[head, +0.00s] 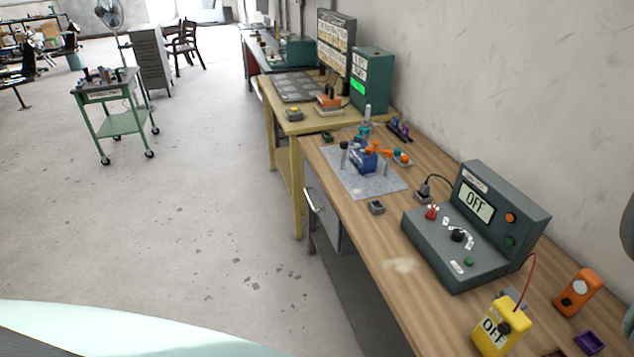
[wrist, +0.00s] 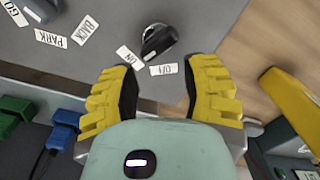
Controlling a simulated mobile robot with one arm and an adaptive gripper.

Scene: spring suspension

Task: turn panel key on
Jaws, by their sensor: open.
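The grey control panel (head: 455,250) stands on the wooden bench, and its display (head: 477,205) reads OFF. A black knob-like key switch (head: 457,235) sits on its sloping top among small white labels. In the wrist view the black key switch (wrist: 158,38) has a metallic rim, with ON and OFF labels (wrist: 162,70) beside it and BACK, PARK and GO labels to the left. My gripper (wrist: 160,80) has yellow padded fingers, open and empty. The key switch appears just beyond the fingertips, not between them. I do not see my gripper in the head view.
A red switch (head: 432,212) and a green button (head: 469,262) are on the same panel. A yellow box (head: 500,328) marked OFF and an orange box (head: 577,292) stand nearby. A blue device (head: 362,160) sits on a grey mat behind.

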